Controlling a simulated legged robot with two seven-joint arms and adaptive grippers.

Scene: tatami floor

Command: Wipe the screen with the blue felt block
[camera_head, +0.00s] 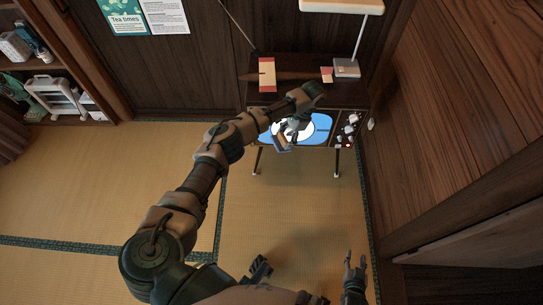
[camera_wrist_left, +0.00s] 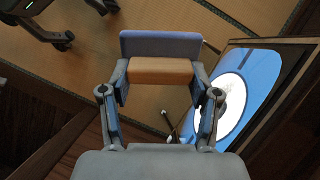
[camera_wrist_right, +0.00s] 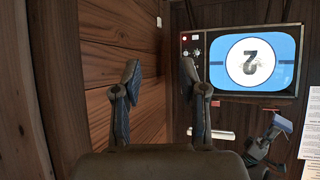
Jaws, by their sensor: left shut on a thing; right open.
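The blue felt block (camera_wrist_left: 160,45) has a blue felt layer on an orange-brown back. My left gripper (camera_wrist_left: 160,75) is shut on that back, with the felt facing away from the palm. In the head view the left gripper (camera_head: 291,127) and the block (camera_head: 282,144) are in front of the screen (camera_head: 322,127), near its left part. The screen is blue with a white disc. In the right wrist view the screen (camera_wrist_right: 284,75) shows a dark numeral with grey smudging over it. The block appears apart from the glass. My right gripper (camera_wrist_right: 160,70) is open and empty, low in the head view (camera_head: 355,266).
The television's knobs (camera_head: 350,125) are beside the screen. A lamp (camera_head: 346,67) and a red-and-cream item (camera_head: 267,74) are on top. A wooden wall (camera_head: 450,110) stands close on the right. Tatami floor (camera_head: 290,195) is clear in front; shelves (camera_head: 50,75) are far left.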

